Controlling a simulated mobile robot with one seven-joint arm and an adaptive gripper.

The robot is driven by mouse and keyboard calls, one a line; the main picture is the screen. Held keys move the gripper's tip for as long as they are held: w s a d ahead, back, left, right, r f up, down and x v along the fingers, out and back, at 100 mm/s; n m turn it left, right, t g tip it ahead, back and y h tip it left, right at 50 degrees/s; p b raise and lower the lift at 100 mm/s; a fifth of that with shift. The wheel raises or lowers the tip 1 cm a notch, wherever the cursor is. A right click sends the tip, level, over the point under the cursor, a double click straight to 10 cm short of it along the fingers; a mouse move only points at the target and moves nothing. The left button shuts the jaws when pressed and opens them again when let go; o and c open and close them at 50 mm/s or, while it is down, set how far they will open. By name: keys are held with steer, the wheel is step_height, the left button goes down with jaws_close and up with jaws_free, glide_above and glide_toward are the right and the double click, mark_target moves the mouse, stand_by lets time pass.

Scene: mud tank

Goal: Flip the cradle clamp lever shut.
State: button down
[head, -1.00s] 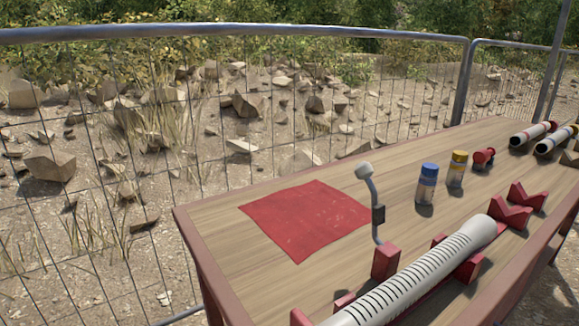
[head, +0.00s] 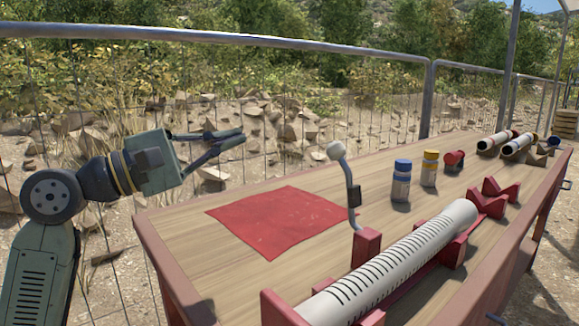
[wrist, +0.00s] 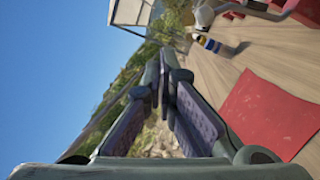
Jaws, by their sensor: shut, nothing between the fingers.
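The clamp lever (head: 345,178) stands raised beside the cradle, a thin grey curved arm with a pale knob (head: 336,150) on top and a dark block partway down. Its foot is at a red cradle block (head: 366,246). A white slotted tube (head: 398,262) lies in the red cradle on the table. My gripper (head: 238,137) is at the left, above the table's far left edge, apart from the lever and pointing right towards it. In the wrist view its fingers (wrist: 160,75) meet at the tips, with nothing held.
A red cloth (head: 280,222) lies flat on the wooden table (head: 190,240). A blue-capped bottle (head: 401,182) and a yellow-capped bottle (head: 429,168) stand behind the tube. More tubes (head: 497,142) lie at the far right. A metal fence (head: 200,40) runs behind.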

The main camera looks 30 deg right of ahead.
steer(key=d+f, duration=0.1)
steer(key=w+d+f+y, duration=0.1)
steer(key=f, duration=0.1)
steer(key=w+d+f+m+y, duration=0.1)
steer(key=shift+f, duration=0.15)
steer(key=shift+d, duration=0.15)
steer(key=s+d+r, duration=0.1)
steer(key=s+d, duration=0.3)
steer(key=d, duration=0.6)
steer(key=shift+s+d, duration=0.15)
steer(key=shift+d, duration=0.15)
steer(key=shift+r, duration=0.15)
